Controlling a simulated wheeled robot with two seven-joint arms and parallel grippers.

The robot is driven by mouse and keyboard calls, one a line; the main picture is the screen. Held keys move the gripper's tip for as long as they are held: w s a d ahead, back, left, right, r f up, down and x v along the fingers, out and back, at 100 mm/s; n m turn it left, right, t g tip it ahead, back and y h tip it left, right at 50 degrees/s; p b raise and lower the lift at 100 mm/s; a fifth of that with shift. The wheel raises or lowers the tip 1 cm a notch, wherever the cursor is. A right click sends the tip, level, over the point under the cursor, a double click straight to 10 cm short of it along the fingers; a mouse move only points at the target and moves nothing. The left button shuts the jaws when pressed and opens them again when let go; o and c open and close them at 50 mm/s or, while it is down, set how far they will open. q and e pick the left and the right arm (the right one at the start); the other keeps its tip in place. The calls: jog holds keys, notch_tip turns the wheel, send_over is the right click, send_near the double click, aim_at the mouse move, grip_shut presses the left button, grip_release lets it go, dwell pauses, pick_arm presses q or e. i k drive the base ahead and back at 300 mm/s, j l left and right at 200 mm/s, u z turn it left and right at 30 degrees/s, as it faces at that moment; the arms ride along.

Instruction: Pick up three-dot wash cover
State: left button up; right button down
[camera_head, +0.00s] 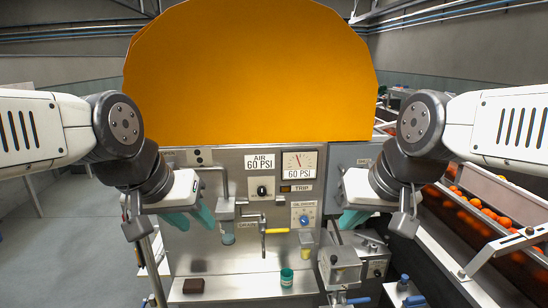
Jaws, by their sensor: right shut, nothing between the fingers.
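I cannot make out for sure any cover with three dots. Neither gripper is seen touching anything.
On the steel shelf (235,288) are a dark brown block (193,286) and a green jar (287,278). A yellow-handled valve (275,231) and a clear cup (228,233) project from the panel. A big orange dome (250,75) rises behind. Oranges on a conveyor (490,214) lie right.

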aim_at(341, 260)
jog(key=i+j, duration=0.35)
jog(key=j, duration=0.25)
jog(key=z, duration=2.1)
